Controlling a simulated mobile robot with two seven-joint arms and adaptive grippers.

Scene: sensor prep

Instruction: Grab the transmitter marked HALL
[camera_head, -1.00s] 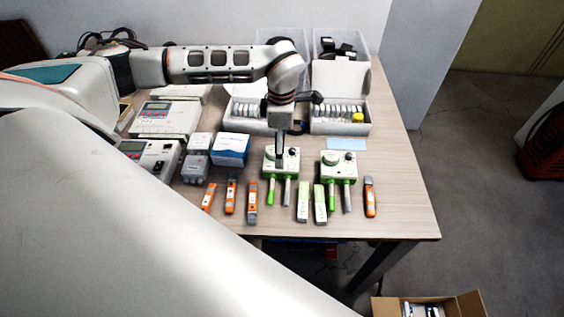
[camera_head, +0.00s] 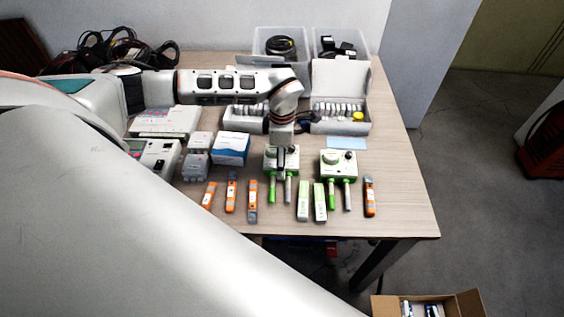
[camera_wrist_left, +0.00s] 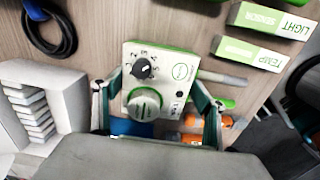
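A white and green transmitter (camera_head: 271,158) with two knobs lies at the middle of the table. It fills the middle of the left wrist view (camera_wrist_left: 160,85); its small label there is too small to read. My left gripper (camera_head: 283,168) is directly over it in the head view. In the left wrist view my left gripper (camera_wrist_left: 157,84) is open, with one finger along each side of the transmitter; whether they touch it is unclear. A second, similar transmitter (camera_head: 338,162) lies to the right. My right gripper is not in view.
Boxes marked TEMP (camera_wrist_left: 250,54) and LIGHT (camera_wrist_left: 270,20) lie in front. Orange tools (camera_head: 252,200) lie near the front edge. A blue and white box (camera_head: 230,149) stands left, open cases (camera_head: 341,128) behind. The front right table corner is clear.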

